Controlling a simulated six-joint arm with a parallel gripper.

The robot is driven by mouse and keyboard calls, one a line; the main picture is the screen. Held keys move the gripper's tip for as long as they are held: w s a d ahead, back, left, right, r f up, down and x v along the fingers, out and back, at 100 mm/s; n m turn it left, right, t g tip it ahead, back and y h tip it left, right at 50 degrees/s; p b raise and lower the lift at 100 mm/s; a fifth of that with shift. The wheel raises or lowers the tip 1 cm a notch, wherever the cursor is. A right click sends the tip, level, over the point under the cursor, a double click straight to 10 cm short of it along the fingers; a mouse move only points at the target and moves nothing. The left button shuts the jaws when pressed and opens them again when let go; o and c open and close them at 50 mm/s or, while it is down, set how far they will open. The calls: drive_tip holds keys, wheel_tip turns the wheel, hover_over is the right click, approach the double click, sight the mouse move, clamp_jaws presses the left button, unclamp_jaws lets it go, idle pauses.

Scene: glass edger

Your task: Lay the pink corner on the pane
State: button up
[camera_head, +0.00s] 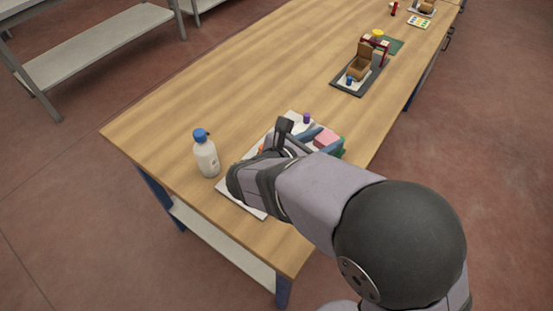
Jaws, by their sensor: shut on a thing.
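My gripper (281,139) is over the work area near the front of the bench. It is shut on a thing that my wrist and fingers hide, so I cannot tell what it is. A pink block-like piece (327,138) shows just right of my gripper, beside blue bars (305,134) and a green piece. I cannot tell whether it is the pink corner. A pale flat board (246,206) lies under my wrist, mostly covered by my arm. I cannot make out the pane apart from it.
A white bottle with a blue cap (206,155) stands left of the board. A small purple item (306,118) is behind my gripper. A dark tray (351,87) with a brown box is farther back. The bench (250,75) is clear between.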

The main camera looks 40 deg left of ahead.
drive_tip(key=s+a+r+n+y, duration=0.1)
drive_tip(key=s+a+n+y, duration=0.1)
drive_tip(key=a+n+y, duration=0.7)
drive_tip(key=shift+w+a+f+m+g+h+p, duration=0.15)
drive_tip(key=shift+a+f+m+h, duration=0.2)
drive_tip(key=shift+f, duration=1.3)
drive_tip(key=shift+a+f+m+g+h+p, duration=0.1)
drive_tip(key=shift+a+f+m+h+p, duration=0.35)
drive_tip(key=shift+f, duration=1.15)
drive_tip(key=shift+w+f+m+g+h+b, duration=0.15)
drive_tip(key=shift+f+m, duration=0.45)
drive_tip(key=shift+f, duration=1.05)
drive_tip(key=shift+s, duration=0.1)
drive_tip(key=shift+f, duration=0.1)
drive_tip(key=shift+f+b, duration=0.3)
drive_tip(key=shift+b, duration=0.1)
drive_tip(key=shift+f+b, duration=0.25)
drive_tip(key=shift+b, duration=0.1)
drive_tip(key=o, duration=1)
